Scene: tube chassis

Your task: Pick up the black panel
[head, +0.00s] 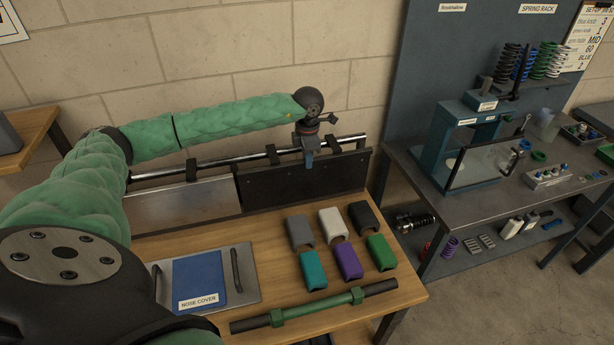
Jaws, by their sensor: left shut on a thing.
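The black panel (290,187) stands upright along the back edge of the wooden table, below a metal rail (235,156) with black clamps. A silver panel (180,203) stands to its left. My left arm, in a green padded sleeve, reaches over from the left. My left gripper (309,157) points down and is shut at the upper edge of the black panel. The gripper covers a small part of that edge, and its exact contact is too small to see clearly. The panel's lower edge is near the table top. My right gripper is out of view.
Several coloured blocks (345,260) lie on the table in front of the panel. A green and black bar (315,306) lies near the front edge. A blue nose cover (203,278) lies on a grey plate. A cluttered grey workbench (490,203) stands to the right.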

